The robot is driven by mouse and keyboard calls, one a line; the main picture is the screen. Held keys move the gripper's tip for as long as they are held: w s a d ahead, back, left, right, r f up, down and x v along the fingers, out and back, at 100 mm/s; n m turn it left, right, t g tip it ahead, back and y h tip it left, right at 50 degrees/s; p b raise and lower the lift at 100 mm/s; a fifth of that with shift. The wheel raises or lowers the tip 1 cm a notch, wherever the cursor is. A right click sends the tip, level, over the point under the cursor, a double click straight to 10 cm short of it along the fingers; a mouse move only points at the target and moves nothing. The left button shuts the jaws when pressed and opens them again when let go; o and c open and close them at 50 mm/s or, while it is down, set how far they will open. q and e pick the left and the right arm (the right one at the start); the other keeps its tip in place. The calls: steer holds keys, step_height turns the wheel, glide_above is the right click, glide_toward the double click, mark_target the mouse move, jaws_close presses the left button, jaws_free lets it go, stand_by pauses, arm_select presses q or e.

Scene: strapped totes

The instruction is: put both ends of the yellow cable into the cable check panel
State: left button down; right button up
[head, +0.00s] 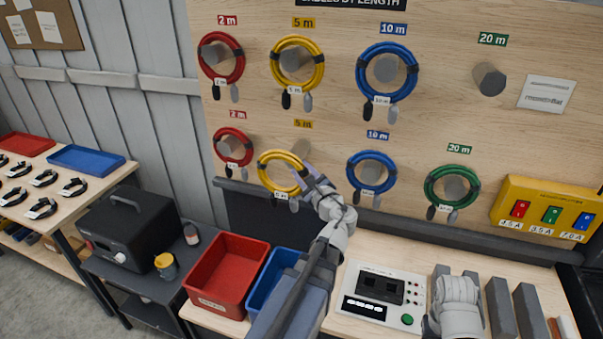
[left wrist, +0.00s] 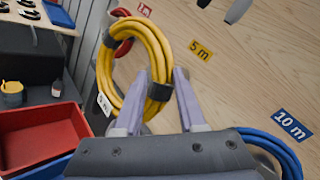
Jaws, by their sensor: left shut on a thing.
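A coiled yellow cable (head: 262,186) hangs in front of the lower 5 m place on the board. Its peg (head: 303,147) shows past the coil's upper right, so the coil looks off it. My left gripper (head: 304,180) is shut on the coil's right side; the left wrist view shows the yellow coil (left wrist: 104,68) between its fingers. A white tag hangs from the coil; its plug ends are hard to make out. The cable check panel (head: 372,274), a white box with dark sockets, a display and a green button, lies on the bench. My right gripper (head: 458,290) is beside it, fingers unclear.
Another yellow cable (head: 275,66) hangs on the upper 5 m peg, among red, blue and green coils. A red bin (head: 206,301) and a blue bin (head: 257,297) stand left of the panel. A yellow switch box (head: 515,187) is at right, with grey blocks (head: 527,304) below.

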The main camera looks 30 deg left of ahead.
arm_select(q)
steer(key=w+a+b, duration=0.1)
steer(key=w+a, duration=0.2)
steer(key=w, duration=1)
steer(key=shift+f, duration=0.45)
stand_by(3.5)
steer(key=shift+s, duration=0.1)
stand_by(0.3)
